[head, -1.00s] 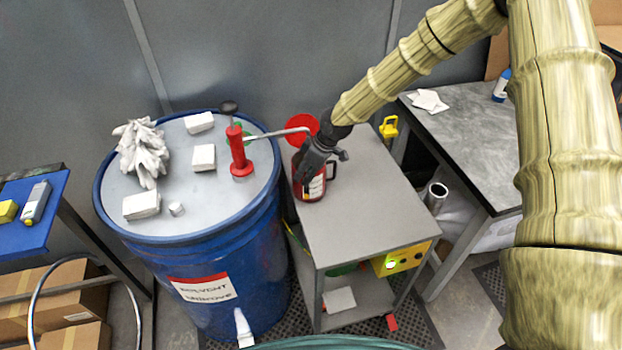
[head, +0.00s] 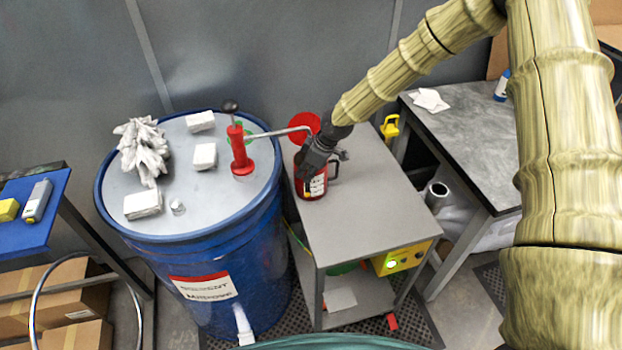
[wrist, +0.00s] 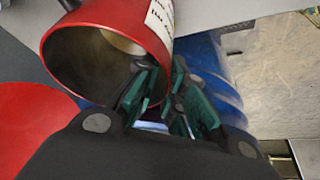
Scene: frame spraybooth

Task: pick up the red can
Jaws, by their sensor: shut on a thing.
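The red can (head: 312,188) has a pale label and a dark handle at its right side. It is upright at the left edge of the grey cart top; I cannot tell whether its base touches the surface. My gripper (head: 309,172) is at its top. In the wrist view the can (wrist: 88,68) shows its open mouth and hollow inside. My gripper (wrist: 170,105) is shut on the can's wall near the rim, one green-padded finger inside the mouth and the other outside. The fingertips are partly hidden.
A red round disc (head: 305,124) is just behind the can. A blue drum (head: 225,255) with a red hand pump (head: 239,155) stands close at left, its spout reaching toward my gripper. The cart top (head: 365,215) is clear at front right. A grey table (head: 470,145) stands right.

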